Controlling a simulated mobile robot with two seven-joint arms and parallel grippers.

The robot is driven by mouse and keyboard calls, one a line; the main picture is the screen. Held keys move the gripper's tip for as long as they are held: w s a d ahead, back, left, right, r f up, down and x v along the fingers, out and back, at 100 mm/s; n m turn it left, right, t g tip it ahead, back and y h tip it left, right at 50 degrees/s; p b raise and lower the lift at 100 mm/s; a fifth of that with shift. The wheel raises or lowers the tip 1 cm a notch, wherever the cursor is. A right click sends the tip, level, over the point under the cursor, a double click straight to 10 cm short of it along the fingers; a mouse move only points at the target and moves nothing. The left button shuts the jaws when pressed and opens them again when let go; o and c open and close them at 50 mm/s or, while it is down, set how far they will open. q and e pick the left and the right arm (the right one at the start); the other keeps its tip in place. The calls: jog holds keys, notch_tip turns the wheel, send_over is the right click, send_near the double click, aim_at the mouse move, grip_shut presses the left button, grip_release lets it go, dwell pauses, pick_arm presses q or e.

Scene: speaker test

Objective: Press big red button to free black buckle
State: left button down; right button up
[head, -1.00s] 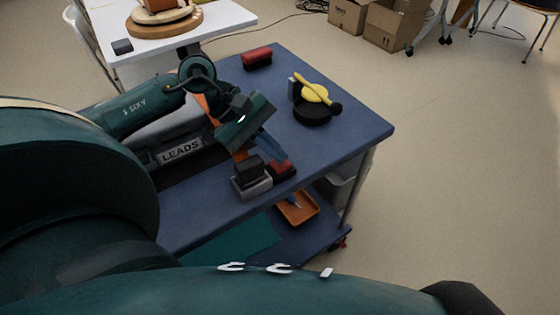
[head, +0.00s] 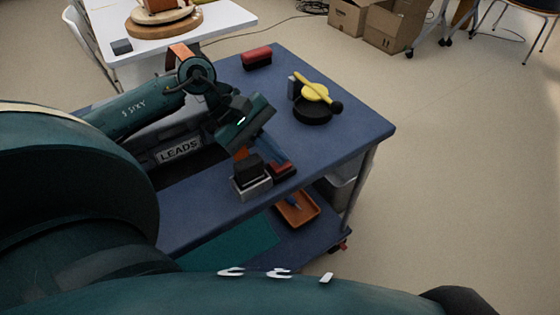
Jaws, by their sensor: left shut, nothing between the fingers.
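My left gripper (head: 278,154) reaches down over the front part of the blue cart top. It is shut and holds nothing. Just below its fingertips is a small red part (head: 281,168) on a dark base, seemingly the red button. The fingers partly cover it, and I cannot tell whether they touch it. Beside it on the left, a black block (head: 248,166), perhaps the buckle, sits in a light grey holder (head: 252,187). An orange part (head: 241,153) shows just behind the block. My right gripper is out of view.
The blue cart (head: 345,127) also carries a red-and-black block (head: 256,58) and a round black pan-like item (head: 313,110) with a yellow piece on it. A dark case labelled LEADS (head: 180,150) lies under my left arm. An orange tray (head: 297,208) sits on the lower shelf.

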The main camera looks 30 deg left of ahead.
aim_at(275, 162)
pick_arm(q)
jog(key=shift+f, duration=0.15)
dwell(0.4)
jog(key=shift+r, duration=0.95)
jog(key=shift+r+p, duration=1.15)
jog(key=shift+r, duration=1.4)
